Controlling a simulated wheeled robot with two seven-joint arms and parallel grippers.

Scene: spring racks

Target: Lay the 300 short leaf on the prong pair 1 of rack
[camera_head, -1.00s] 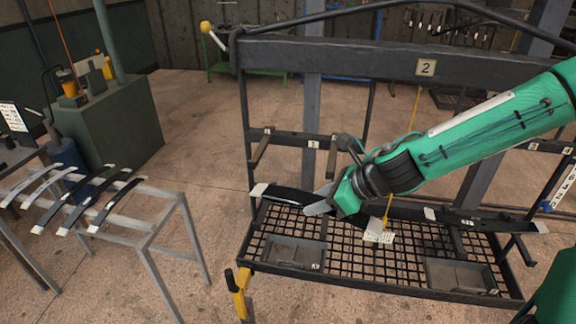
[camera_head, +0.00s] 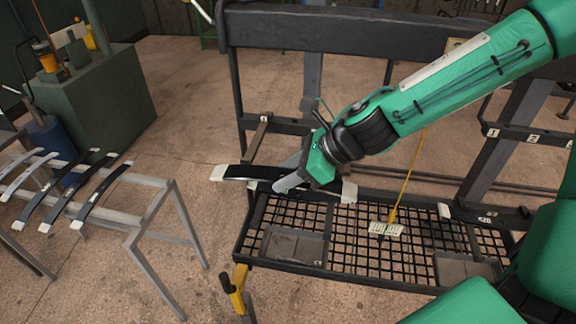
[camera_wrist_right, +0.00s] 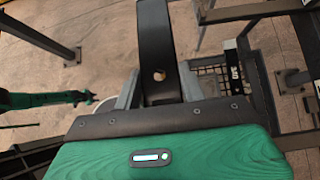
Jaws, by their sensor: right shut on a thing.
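My right gripper (camera_head: 285,183) is shut on a dark, gently bowed leaf with white ends (camera_head: 238,173). It holds the leaf roughly level above the front left of the rack (camera_head: 330,262). The leaf (camera_wrist_right: 157,45) also runs away from the jaws in the right wrist view, with a round hole in it. The left prong of pair 1 (camera_head: 258,138) juts from the crossbar behind the leaf, under a small tag 1. The other prong is largely hidden by my right arm. A small green arm end, likely my left gripper (camera_wrist_right: 87,97), shows in the wrist view; its jaws are unclear.
Several leaves (camera_head: 95,190) lie on a grey stand (camera_head: 150,232) at the left. Another dark leaf (camera_head: 487,217) lies at the rack's right. Grey trays (camera_head: 295,245) sit in the mesh shelf. A yellow-corded tag (camera_head: 386,229) hangs near the middle.

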